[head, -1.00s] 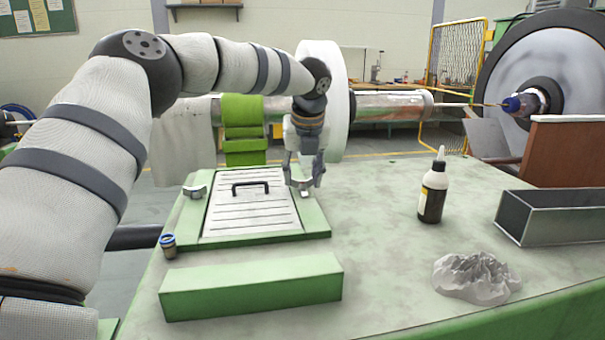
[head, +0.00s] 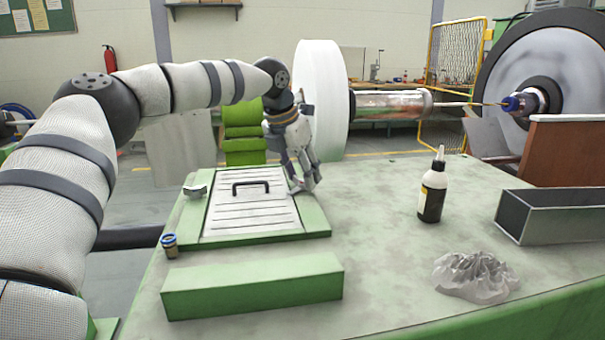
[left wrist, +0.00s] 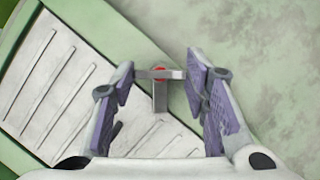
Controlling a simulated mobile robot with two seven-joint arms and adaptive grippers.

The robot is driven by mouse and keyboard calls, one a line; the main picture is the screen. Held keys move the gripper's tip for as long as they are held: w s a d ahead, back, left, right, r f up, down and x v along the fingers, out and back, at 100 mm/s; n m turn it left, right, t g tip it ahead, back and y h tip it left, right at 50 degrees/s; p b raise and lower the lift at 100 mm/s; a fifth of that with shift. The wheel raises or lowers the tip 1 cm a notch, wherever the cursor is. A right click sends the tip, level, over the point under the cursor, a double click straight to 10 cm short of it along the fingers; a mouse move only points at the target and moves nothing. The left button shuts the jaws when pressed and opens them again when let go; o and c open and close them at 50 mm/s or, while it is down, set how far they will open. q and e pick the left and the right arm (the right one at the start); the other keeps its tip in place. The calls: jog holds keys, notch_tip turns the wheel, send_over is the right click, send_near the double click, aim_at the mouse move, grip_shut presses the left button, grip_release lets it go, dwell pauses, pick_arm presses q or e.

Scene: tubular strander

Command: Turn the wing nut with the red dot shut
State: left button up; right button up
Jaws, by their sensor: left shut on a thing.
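The wing nut with the red dot (left wrist: 160,73) shows in the left wrist view as a grey bar across the panel's edge, with a grey strip (left wrist: 160,97) below it. My left gripper (left wrist: 159,76) is shut on this wing nut, one finger at each end of the bar. In the head view my left gripper (head: 304,188) leans over the right side of the slotted panel (head: 251,213) and mostly hides this nut. A second grey wing nut (head: 195,191) sits on the left side of the green frame (head: 315,219). My right gripper is not in view.
A black handle (head: 251,185) stands up from the panel. A small blue-topped part (head: 169,245) and a green block (head: 252,287) are in front. A bottle (head: 432,190), a crumpled grey cloth (head: 475,277) and a metal trough (head: 555,216) are on the right.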

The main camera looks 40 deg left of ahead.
pick_arm(q)
jog(key=m, duration=0.1)
jog(key=m+h+b, duration=0.1)
jog(key=m, duration=0.2)
jog(key=shift+a+f+m+h, duration=0.15)
jog(key=shift+f+m+h, duration=0.15)
jog(key=shift+h, duration=0.1)
jog(key=shift+r+m+g+h+b, duration=0.1)
jog(key=shift+m+g+h+b, duration=0.3)
jog(key=shift+m, duration=0.5)
jog(key=shift+r+m+g+h+b, duration=0.15)
jog(key=shift+m+b, duration=0.3)
jog(key=shift+m, duration=0.45)
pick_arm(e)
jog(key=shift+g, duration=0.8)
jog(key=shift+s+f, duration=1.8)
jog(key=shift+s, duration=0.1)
pick_arm(q)
jog(key=o, duration=1.1)
jog(key=shift+o, duration=0.2)
jog(key=v, duration=0.7)
jog(key=shift+r, duration=0.25)
